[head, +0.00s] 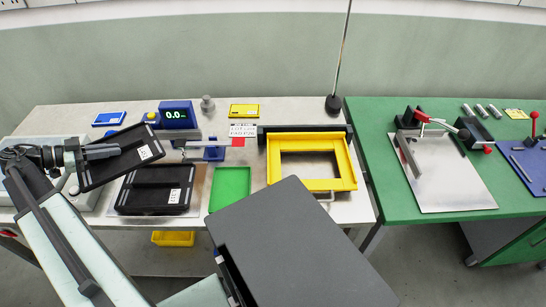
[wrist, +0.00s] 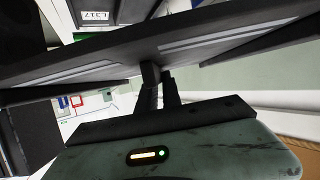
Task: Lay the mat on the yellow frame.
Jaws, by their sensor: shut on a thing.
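My gripper (head: 84,156) is at the left of the head view, shut on the edge of a black, rimmed, tray-like piece (head: 112,166) with a white label. It is held tilted above the grey table. In the wrist view my fingers (wrist: 158,88) meet the dark underside of this piece (wrist: 100,65). A flat green sheet, the most mat-like thing in view (head: 231,187), lies on the table right of the held piece. The yellow frame (head: 346,172) lies further right, with an open middle and a dark bar along its back. Nothing is seen lying on it.
A second black tray (head: 155,211) lies below the held one. A blue display box (head: 178,116), a grey weight (head: 207,104) and a thin upright rod (head: 340,60) stand behind. A green table (head: 395,204) adjoins at right. A dark slab hides the front middle.

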